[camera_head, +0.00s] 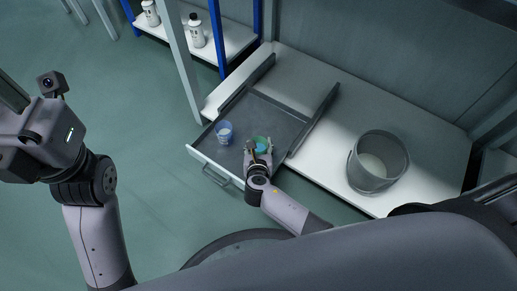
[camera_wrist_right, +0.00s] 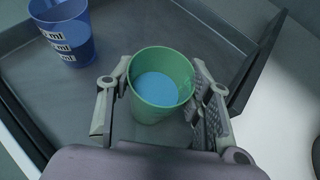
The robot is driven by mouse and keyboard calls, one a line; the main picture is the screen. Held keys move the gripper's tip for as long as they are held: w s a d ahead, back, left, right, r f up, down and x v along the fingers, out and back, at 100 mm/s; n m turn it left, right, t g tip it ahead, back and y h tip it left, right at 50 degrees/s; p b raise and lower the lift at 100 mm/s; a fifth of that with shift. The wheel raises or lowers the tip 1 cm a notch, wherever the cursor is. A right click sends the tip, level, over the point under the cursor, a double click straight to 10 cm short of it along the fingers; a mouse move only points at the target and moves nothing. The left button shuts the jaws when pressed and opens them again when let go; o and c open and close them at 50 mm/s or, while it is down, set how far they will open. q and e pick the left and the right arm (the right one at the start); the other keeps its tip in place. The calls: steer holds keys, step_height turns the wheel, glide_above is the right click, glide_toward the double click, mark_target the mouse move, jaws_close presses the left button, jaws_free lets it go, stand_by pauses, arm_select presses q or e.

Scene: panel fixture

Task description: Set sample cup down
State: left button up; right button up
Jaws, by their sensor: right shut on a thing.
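A green sample cup (camera_wrist_right: 161,88) with blue content sits between the fingers of my right gripper (camera_wrist_right: 160,100) in the right wrist view. In the head view my right gripper (camera_head: 258,150) is shut on this green cup (camera_head: 262,144), over the pulled-out dark drawer (camera_head: 262,112). I cannot tell whether the cup's base touches the drawer floor. A blue cup (camera_head: 224,132) with white volume labels stands in the drawer to the left; it also shows in the right wrist view (camera_wrist_right: 66,32). My left arm is at the left of the head view, its fingers not visible.
The drawer has raised side walls and a front handle (camera_head: 217,177). A grey round bin (camera_head: 378,162) stands on the white surface (camera_head: 335,140) to the right. White bottles (camera_head: 196,32) stand on a shelf at the back left. The drawer floor behind the cups is clear.

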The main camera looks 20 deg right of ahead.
steer(key=shift+f, duration=0.1)
steer(key=shift+f, duration=0.1)
steer(key=o, duration=1.3)
steer(key=shift+o, duration=0.2)
